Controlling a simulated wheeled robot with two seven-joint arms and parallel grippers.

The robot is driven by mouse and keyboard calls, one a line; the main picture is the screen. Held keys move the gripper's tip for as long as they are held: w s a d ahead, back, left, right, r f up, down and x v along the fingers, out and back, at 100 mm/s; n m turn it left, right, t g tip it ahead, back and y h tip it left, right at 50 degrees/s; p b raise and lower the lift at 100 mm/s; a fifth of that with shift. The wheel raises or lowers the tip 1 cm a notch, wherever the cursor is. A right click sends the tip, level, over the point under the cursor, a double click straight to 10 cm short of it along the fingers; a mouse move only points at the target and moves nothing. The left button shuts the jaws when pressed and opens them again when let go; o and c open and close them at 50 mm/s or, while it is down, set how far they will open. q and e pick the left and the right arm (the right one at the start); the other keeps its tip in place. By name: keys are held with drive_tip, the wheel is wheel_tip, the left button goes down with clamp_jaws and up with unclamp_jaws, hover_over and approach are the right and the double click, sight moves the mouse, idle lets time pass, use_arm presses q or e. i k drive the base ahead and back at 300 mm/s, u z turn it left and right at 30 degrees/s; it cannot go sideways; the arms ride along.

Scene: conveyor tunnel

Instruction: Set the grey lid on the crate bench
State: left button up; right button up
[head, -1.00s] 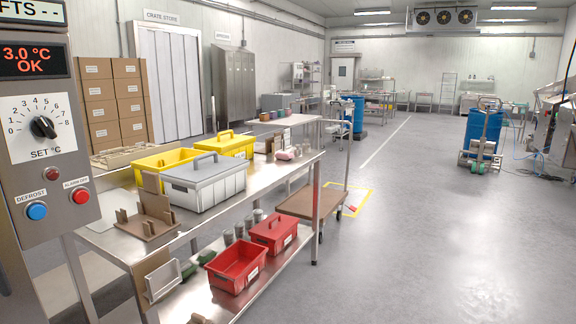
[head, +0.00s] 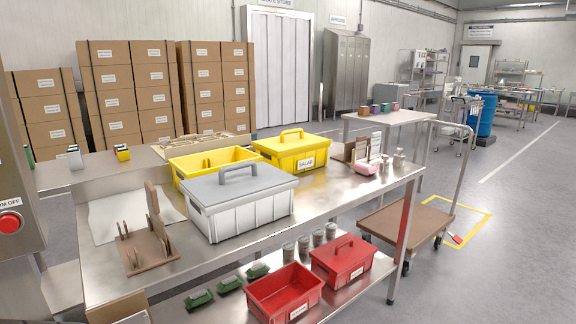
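The grey lid (head: 238,182) has a raised grey handle and sits on a white-grey crate (head: 252,216). The crate stands on a steel bench (head: 330,206), which I take to be the crate bench. Behind it on the same bench are an open yellow crate (head: 187,178) and a yellow crate with a yellow lid (head: 296,155), labelled "SALAD". Neither of my grippers is in view.
A brown slotted rack (head: 148,250) stands at the bench's left end. Red crates (head: 284,297) and green items (head: 200,301) are on the lower shelf. A trolley (head: 408,220) stands right of the bench. The floor (head: 510,260) at right is open.

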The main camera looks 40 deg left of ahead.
sight(329, 185)
drive_tip(key=i, duration=1.85)
drive_tip(key=u, duration=2.05)
